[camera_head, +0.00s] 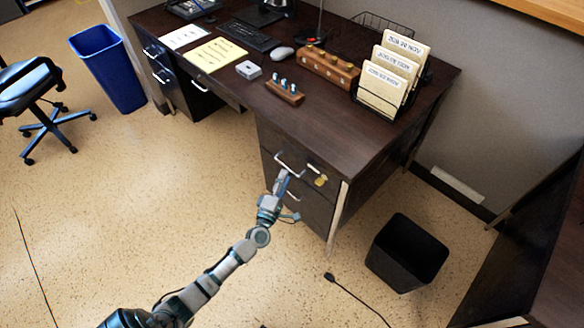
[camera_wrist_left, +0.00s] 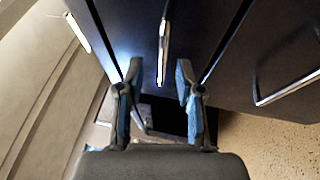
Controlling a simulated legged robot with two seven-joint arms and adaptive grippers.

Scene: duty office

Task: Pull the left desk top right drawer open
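The dark desk (camera_head: 330,128) has a right-hand drawer stack with a metal upper handle (camera_head: 288,165) on its front. My left gripper (camera_head: 283,180) is at this front, close to the upper handle. The drawer front looks flush with the desk. My right gripper is not in view.
A yellow tag or key (camera_head: 319,180) hangs right of the upper handle. A lower handle (camera_head: 293,196) is partly behind my gripper. A black bin (camera_head: 407,252) stands right of the desk, with a black cable (camera_head: 352,294) on the floor nearby. Floor left of my arm is clear.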

